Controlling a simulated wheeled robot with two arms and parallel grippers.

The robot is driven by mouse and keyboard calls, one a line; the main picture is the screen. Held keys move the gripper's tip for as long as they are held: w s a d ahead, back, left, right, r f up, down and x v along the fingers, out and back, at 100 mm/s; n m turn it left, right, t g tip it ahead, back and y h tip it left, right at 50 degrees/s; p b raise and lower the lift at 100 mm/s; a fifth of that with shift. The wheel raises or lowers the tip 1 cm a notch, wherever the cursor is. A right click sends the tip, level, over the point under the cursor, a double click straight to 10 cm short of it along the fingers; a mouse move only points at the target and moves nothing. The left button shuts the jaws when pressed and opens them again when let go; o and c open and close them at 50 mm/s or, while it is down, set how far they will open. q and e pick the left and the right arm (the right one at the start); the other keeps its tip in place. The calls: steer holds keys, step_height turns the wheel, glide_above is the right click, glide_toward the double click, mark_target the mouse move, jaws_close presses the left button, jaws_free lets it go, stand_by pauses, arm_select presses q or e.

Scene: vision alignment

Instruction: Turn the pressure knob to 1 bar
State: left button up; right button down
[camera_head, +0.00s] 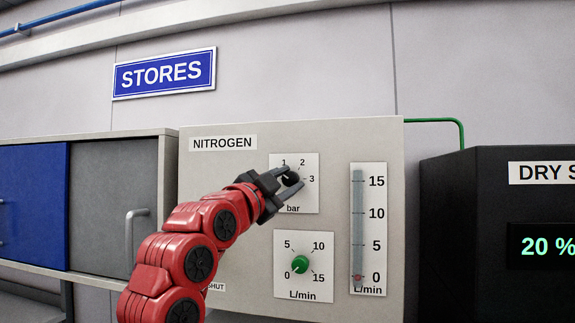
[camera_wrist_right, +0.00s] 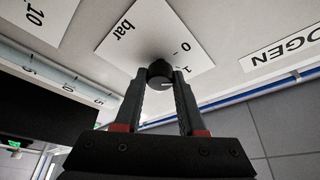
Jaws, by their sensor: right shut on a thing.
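The black pressure knob (camera_head: 291,179) sits on the white dial plate marked 1, 2, 3 and "bar" (camera_head: 308,204) on the nitrogen panel. My right gripper (camera_head: 289,183) reaches it from the lower left and is shut on it, one finger on each side. In the right wrist view the knob (camera_wrist_right: 159,72) is between the fingertips (camera_wrist_right: 160,76), with a short pale mark on its face. The 0 and 1 of the scale show close beside it there. Which figure the knob points at cannot be told. My left gripper is not in view.
A green flow knob (camera_head: 300,264) sits just below on its own L/min plate. A flow tube (camera_head: 357,225) to the right has a red float near 0. A black dry-storage cabinet (camera_head: 460,230) stands at the right, a grey-and-blue cupboard (camera_head: 110,200) at the left.

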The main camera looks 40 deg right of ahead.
steer(key=shift+r+m+g+p, duration=0.2)
steer(key=shift+m+g+p, duration=0.25)
steer(key=shift+m, duration=0.55)
steer(key=shift+f+m+g+y, duration=0.1)
steer(key=shift+m+g+y, duration=0.4)
steer(key=shift+m, duration=1.1)
steer(key=c, duration=0.5)
jaws_free()
